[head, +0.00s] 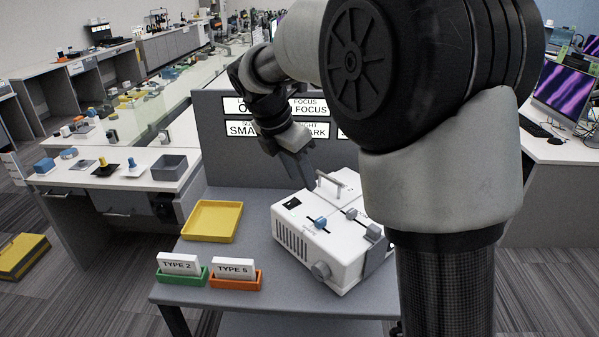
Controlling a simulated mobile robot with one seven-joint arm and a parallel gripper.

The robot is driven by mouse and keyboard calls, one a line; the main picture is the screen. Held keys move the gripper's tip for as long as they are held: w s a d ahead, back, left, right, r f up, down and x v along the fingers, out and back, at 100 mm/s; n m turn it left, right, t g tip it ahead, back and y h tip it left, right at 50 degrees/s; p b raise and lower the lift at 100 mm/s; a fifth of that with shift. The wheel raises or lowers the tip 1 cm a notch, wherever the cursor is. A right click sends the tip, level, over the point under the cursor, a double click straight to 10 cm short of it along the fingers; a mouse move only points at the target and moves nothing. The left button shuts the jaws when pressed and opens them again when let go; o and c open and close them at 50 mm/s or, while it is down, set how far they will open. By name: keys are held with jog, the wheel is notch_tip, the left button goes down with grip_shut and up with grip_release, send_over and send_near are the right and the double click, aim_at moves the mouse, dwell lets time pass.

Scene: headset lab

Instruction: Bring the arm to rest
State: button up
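My arm reaches in from the right and covers much of the right half of the head view. My gripper (303,178) points down over the back left part of a white machine (318,248), left of its raised handle (331,184). Its fingers are small and dark, seen nearly edge-on, so I cannot tell whether they are open or shut. I see nothing held between them. I cannot tell whether the fingertips touch the machine's top. The machine has blue and grey sliders on top and a round knob at the front.
The machine stands on a grey table (255,213) with a yellow tray (212,221). A green holder (182,277) bears a TYPE 2 card, an orange holder (236,281) a TYPE 5 card. A grey panel with signs stands behind. Cluttered benches are left; a monitor (566,93) is right.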

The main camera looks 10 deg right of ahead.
jog(key=shift+r, duration=0.1)
jog(key=s+d+r+m+t+y+p, duration=0.1)
jog(key=s+d+r+m, duration=0.1)
jog(key=s+r+m, duration=0.35)
jog(key=s+d+r+m+y+p, duration=0.1)
jog(key=s+d+r+m, duration=0.15)
jog(key=s+m, duration=0.45)
jog(key=s+d+f+m+t+y+p, duration=0.1)
jog(key=s+f+m+t, duration=0.1)
jog(key=s+m, duration=1)
jog(key=shift+s+y, duration=0.3)
jog(key=shift+s, duration=0.9)
jog(key=shift+d, duration=0.15)
